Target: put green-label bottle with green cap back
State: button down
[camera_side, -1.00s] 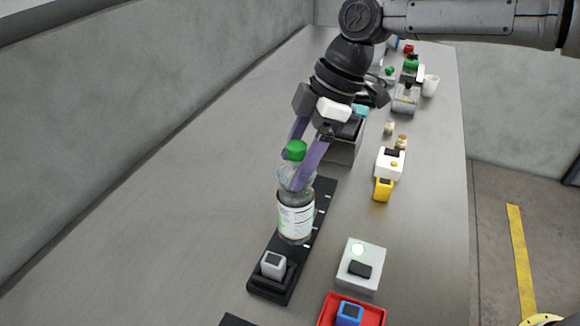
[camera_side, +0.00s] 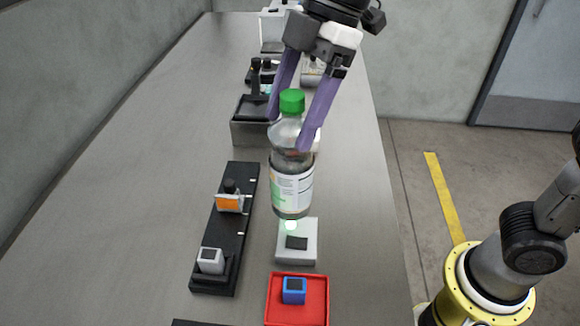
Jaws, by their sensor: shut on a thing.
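The clear bottle (camera_side: 291,187) has a green cap (camera_side: 291,102) and a white label with some green and orange print. My gripper (camera_side: 289,128) is shut on its upper part, with purple fingers on both sides below the cap. The bottle is upright. Its base shows in front of the back edge of a white box with a green light (camera_side: 297,243); it seems held up, but I cannot tell the exact gap. The black rail (camera_side: 225,238) lies to the left of the bottle.
The rail carries a small orange-faced item (camera_side: 230,202) and a grey block (camera_side: 210,260). A red tray (camera_side: 273,310) with a blue block (camera_side: 293,290) is in front. A grey bin (camera_side: 247,133) stands behind. The table's left side is clear.

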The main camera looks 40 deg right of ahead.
jog(key=shift+s+d+f+n, duration=0.15)
jog(key=shift+s+f+n, duration=0.1)
jog(key=shift+s+n, duration=0.15)
jog(key=shift+s+d+f+g, duration=0.15)
jog(key=shift+s+d+g, duration=0.05)
jog(key=shift+d+g, duration=0.1)
jog(key=s+d+f+m, duration=0.15)
jog(key=s+d, duration=0.25)
jog(key=d, duration=1)
jog(key=w+a+f, duration=0.3)
jog(key=w+f, duration=0.9)
jog(key=w, duration=0.1)
jog(key=shift+w+a+f+t, duration=0.3)
jog(key=shift+a+f+t, duration=0.05)
jog(key=shift+a+t, duration=0.05)
jog(key=shift+f, duration=0.15)
grip_release()
jog(key=shift+f, duration=0.1)
